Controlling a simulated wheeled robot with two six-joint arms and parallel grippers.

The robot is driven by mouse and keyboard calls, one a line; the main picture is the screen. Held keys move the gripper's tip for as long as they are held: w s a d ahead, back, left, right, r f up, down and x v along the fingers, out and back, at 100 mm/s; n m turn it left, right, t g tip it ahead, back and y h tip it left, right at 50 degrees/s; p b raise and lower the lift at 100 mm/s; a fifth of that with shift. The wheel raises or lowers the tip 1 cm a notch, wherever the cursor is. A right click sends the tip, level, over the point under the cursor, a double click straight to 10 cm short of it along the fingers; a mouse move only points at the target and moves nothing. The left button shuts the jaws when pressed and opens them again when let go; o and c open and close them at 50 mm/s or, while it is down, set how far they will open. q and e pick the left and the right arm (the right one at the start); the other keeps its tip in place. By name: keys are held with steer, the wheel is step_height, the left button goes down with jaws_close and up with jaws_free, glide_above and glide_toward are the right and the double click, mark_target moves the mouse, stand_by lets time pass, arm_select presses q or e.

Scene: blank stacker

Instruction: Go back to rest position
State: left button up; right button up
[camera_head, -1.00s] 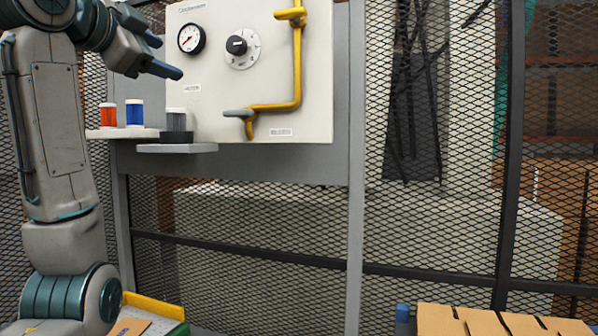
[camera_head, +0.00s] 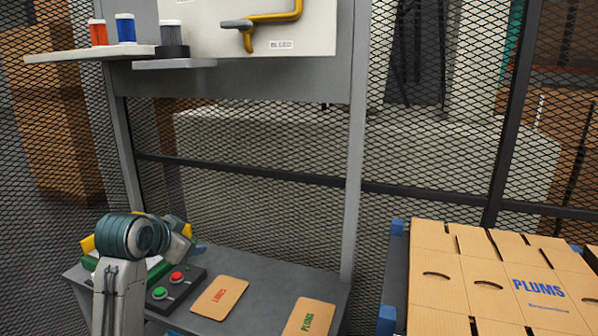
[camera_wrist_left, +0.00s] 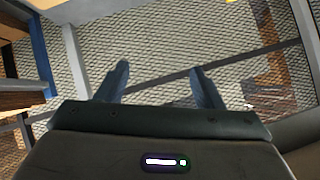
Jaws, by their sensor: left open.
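My left gripper (camera_wrist_left: 160,84) shows in the left wrist view with its two dark fingers apart and nothing between them. Mesh fence lies beyond them. In the head view my left arm is folded low at the lower left, in front of the grey bench (camera_head: 258,272); its fingers cannot be made out there. My right gripper is in neither view.
Flat PLUMS cartons (camera_head: 490,280) lie at right. Red (camera_head: 98,33) and blue (camera_head: 126,29) jars stand on a shelf at upper left.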

arm_select(q)
steer(key=s+a+f+n+g+y, duration=0.1)
steer(key=s+f+n+g, duration=0.1)
steer(key=s+f, duration=0.85)
steer(key=s+f+n+g+y, duration=0.15)
steer(key=s+f, duration=0.55)
steer(key=f, duration=0.7)
steer(key=s+a+f+n+g, duration=0.15)
steer(key=s+f, duration=0.25)
steer(key=s, duration=0.8)
steer(key=s+f+n+g, duration=0.15)
steer(key=s+f, duration=0.25)
steer(key=s, duration=0.7)
step_height(320, 180, down, 31)
steer(key=a+g, duration=0.2)
steer(key=s+a+f+g, duration=0.1)
steer(key=s+f, duration=1.7)
steer(key=f, duration=0.1)
steer(key=shift+s+a, duration=0.3)
